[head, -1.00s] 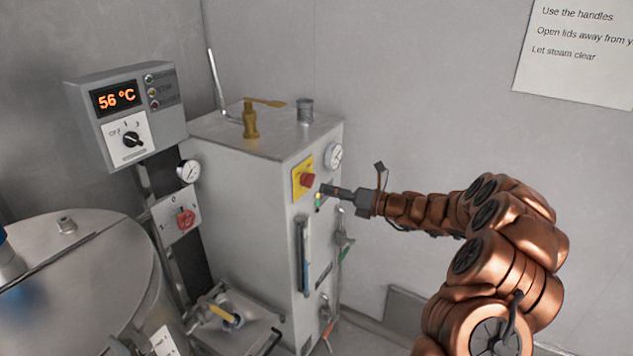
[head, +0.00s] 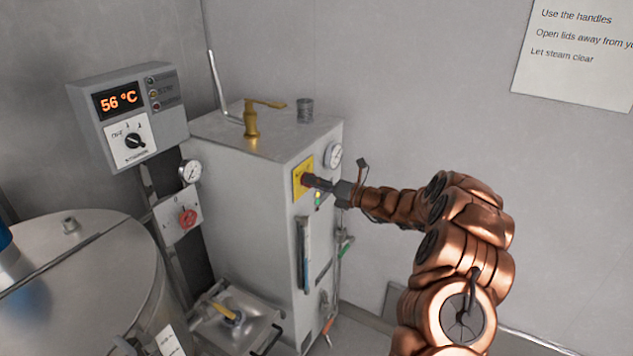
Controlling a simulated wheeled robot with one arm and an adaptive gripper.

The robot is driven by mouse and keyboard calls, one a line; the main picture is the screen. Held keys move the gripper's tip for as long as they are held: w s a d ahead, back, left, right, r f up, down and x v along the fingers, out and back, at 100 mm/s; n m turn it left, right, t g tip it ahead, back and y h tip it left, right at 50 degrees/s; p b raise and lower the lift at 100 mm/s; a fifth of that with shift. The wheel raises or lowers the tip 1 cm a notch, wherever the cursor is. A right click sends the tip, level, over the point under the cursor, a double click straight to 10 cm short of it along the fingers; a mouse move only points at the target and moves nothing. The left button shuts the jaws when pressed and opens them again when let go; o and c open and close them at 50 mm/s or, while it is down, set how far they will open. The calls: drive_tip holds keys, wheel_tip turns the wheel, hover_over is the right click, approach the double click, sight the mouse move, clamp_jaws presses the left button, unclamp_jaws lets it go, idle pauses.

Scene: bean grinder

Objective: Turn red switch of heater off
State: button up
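The heater (head: 240,162) is a grey metal cabinet in the middle of the head view. A red switch (head: 306,180) sits on a yellow plate (head: 299,170) on its right-hand face. My gripper (head: 314,181) reaches in from the right, its tip at the red switch and partly covering it. Whether the fingers touch or grasp the switch cannot be told, nor whether they are open. Another red rotary switch (head: 187,218) is on a white plate left of the cabinet. Small green and yellow lights (head: 318,199) show just below my gripper.
A control box (head: 122,105) reading 56 °C stands at the left, above a round steel vessel (head: 80,285). A pressure gauge (head: 334,154) is close above my gripper. A brass valve (head: 252,120) stands on the cabinet top.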

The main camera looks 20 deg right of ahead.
clamp_jaws()
idle(0.3)
drive_tip(key=shift+f+n+b, duration=0.1)
drive_tip(key=shift+n+b, duration=0.3)
drive_tip(key=shift+b, duration=0.2)
drive_tip(key=n+b, duration=1.7)
drive_tip(key=b, duration=0.1)
drive_tip(key=shift+b, duration=0.35)
